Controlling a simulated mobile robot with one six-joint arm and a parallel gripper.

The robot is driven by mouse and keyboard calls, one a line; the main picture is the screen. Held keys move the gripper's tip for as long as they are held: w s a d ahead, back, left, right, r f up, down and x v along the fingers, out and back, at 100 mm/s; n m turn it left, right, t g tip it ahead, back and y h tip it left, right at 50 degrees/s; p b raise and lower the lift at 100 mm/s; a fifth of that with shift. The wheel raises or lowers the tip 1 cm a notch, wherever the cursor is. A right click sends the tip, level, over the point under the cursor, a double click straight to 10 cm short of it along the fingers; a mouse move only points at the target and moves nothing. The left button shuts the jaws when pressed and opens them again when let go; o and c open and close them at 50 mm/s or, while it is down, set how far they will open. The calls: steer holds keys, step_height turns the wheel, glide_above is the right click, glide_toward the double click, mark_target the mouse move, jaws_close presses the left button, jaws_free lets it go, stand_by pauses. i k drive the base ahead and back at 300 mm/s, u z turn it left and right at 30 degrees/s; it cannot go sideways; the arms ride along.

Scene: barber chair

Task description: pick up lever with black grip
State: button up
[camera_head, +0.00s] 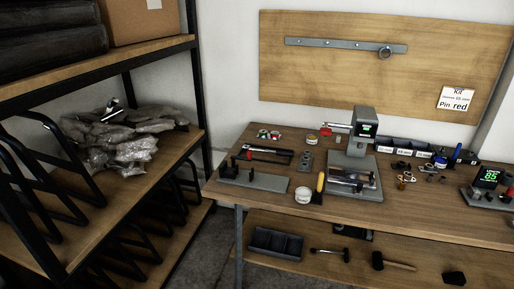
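My gripper is not in view. A short rod-like piece with dark ends (329,253) lies on the lower shelf of the workbench; it may be the lever with the black grip, but it is too small to tell. A small black and pale object (113,106) lies on top of the clear plastic bags (125,140) on the left rack; its shape is unclear. A press-like device (361,130) with a green display and a red part on its left stands on the workbench (235,205).
Long dark-handled tools (266,153), a white tub (303,195) and a yellow-handled tool (319,186) lie on the workbench. A mallet (393,262) and a dark tray (275,243) are on its lower shelf. Grey floor shows between rack and bench.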

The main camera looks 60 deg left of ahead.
mark_target(246, 148)
steer(key=i, duration=1.05)
steer(key=z, duration=0.75)
steer(key=k, duration=0.15)
steer(key=u, duration=2.35)
steer(key=k, duration=0.2)
steer(key=u, duration=1.5)
steer(key=i, duration=0.2)
steer(key=u, duration=0.25)
